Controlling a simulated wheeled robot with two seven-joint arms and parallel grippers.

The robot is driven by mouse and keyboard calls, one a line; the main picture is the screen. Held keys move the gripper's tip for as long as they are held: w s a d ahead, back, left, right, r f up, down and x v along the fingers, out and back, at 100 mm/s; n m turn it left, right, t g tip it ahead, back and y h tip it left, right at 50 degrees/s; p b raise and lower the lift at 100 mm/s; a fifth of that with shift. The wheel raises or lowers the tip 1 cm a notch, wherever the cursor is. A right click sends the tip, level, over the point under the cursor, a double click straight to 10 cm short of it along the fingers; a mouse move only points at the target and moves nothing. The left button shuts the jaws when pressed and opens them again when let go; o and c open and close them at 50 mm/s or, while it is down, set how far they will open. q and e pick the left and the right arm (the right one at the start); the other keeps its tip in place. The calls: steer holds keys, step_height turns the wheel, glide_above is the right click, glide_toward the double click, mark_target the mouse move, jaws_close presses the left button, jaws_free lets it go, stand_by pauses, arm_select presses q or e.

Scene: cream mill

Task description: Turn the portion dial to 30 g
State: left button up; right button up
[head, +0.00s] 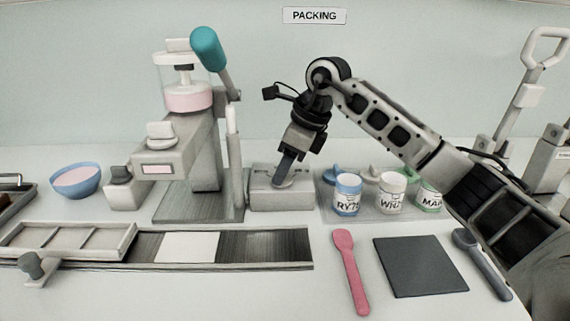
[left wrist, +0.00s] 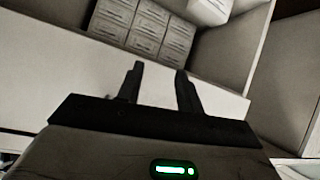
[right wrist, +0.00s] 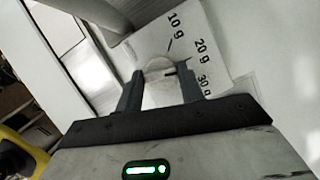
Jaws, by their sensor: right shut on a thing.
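The portion dial's pale box (head: 262,198) stands on the counter beside the press. Its top face (right wrist: 205,22), in the right wrist view, is marked 10 g, 20 g and 30 g. My right gripper (head: 284,184) points down onto it. In the right wrist view its fingers (right wrist: 160,88) are shut on the round pale dial knob (right wrist: 158,68), one finger on each side. A short dark mark lies at the knob's right side, towards 20 g and 30 g; its exact reading is unclear. My left gripper (left wrist: 159,82) is open and empty, in its own wrist view only.
The press with a teal handle (head: 208,50) stands close left of the dial box. Jars (head: 347,193) on a tray stand to its right. A pink spatula (head: 350,270) and dark slab (head: 420,266) lie in front. Stacked boxes (left wrist: 150,25) fill a shelf near my left gripper.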

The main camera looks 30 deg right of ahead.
steer(key=m+h, duration=0.1)
steer(key=m, duration=0.1)
steer(key=m+t, duration=0.1)
steer(key=m, duration=0.2)
steer(key=shift+s+a+m+h, duration=0.1)
steer(key=shift+m+h, duration=0.2)
steer(key=shift+h, duration=0.1)
stand_by(0.3)
steer(key=o, duration=1)
steer(key=v, duration=1.6)
steer(key=shift+s, duration=0.15)
steer(key=shift+a, duration=0.15)
